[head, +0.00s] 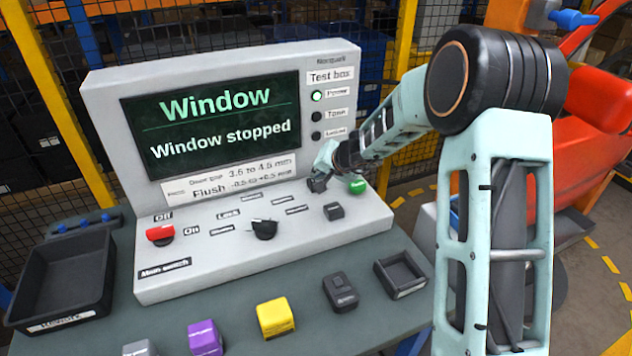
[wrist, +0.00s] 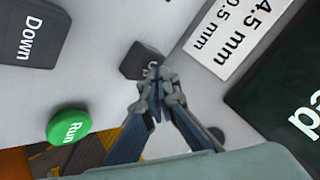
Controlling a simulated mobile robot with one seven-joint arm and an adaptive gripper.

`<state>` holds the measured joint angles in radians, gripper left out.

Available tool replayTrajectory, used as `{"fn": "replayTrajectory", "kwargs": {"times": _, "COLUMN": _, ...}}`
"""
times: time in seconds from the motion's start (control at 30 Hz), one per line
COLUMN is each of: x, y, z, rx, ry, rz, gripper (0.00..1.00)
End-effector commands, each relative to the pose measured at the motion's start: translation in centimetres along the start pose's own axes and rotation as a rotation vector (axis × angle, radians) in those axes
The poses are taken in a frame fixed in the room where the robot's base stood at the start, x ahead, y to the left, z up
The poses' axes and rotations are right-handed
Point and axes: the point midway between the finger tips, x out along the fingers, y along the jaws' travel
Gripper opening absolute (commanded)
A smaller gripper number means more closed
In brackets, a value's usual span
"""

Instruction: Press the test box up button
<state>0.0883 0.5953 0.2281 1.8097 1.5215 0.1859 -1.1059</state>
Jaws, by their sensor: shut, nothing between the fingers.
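The grey test box (head: 240,227) stands on the bench, its screen (head: 212,125) reading "Window" and "Window stopped". In the wrist view the dark, square up button (wrist: 138,60) is partly covered by my fingertips, its label mostly hidden. My gripper (wrist: 155,88) is shut and empty, its tips at the edge of that button; I cannot tell whether they touch it. In the head view my gripper (head: 320,178) is low over the panel's right part. The black Down button (head: 333,211) is nearer the front edge and also shows in the wrist view (wrist: 28,40).
The green Run button (head: 357,185) is close to my gripper. A black knob (head: 264,229) and red main switch (head: 160,234) are further left on the panel. Yellow (head: 275,318) and purple (head: 205,338) blocks and a black tray (head: 65,275) are on the bench.

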Motion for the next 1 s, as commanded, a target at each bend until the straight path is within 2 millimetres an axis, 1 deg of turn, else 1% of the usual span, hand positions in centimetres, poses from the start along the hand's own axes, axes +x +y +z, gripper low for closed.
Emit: {"fn": "replayTrajectory", "kwargs": {"times": 1.0, "x": 0.63, "y": 0.43, "z": 0.51, "rx": 0.000, "ry": -0.001, "rz": 0.000, "gripper": 0.00}}
